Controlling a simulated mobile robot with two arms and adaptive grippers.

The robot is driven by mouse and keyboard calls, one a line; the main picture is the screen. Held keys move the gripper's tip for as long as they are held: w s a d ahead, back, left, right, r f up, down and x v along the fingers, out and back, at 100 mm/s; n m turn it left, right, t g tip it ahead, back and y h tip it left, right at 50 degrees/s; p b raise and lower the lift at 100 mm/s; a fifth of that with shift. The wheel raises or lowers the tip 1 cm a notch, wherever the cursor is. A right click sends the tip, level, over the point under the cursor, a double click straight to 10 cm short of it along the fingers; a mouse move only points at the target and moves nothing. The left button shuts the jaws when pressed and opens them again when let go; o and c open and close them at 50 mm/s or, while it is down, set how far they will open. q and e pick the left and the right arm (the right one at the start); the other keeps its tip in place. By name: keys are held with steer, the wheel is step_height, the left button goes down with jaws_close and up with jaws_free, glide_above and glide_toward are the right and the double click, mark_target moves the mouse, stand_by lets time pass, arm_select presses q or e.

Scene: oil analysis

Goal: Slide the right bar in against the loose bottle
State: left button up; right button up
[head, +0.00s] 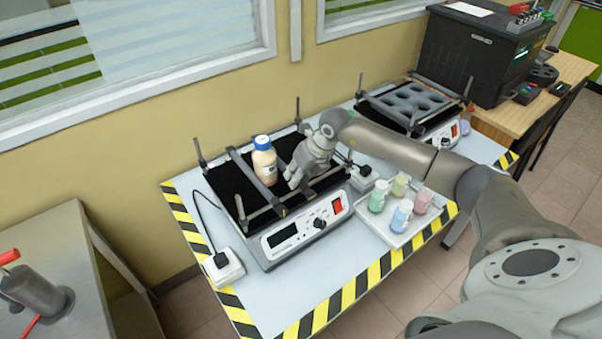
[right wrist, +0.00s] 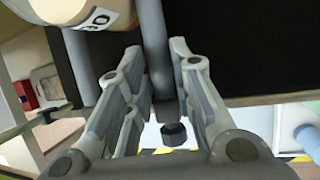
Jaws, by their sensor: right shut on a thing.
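The loose bottle (head: 265,165), tan with a blue cap and white label, stands upright on the black platform of the near shaker (head: 290,232). My right gripper (head: 296,178) is low over the platform, just right of the bottle. In the right wrist view its fingers (right wrist: 160,95) are shut on the grey right bar (right wrist: 155,45), which runs between them. The bottle (right wrist: 62,42) shows at the upper left there, close beside the bar; I cannot tell whether they touch. In the head view the gripper mostly hides this bar. My left gripper is not in view.
A left bar (head: 239,166) lies on the bottle's other side. Upright posts stand at the shaker's corners. A white tray (head: 398,237) with several small bottles sits to the right. A second shaker (head: 410,105) with a round-holed rack stands behind.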

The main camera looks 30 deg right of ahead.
steer(key=o, duration=0.9)
steer(key=shift+r, duration=0.1)
steer(key=v, duration=1.2)
steer(key=shift+d, duration=0.1)
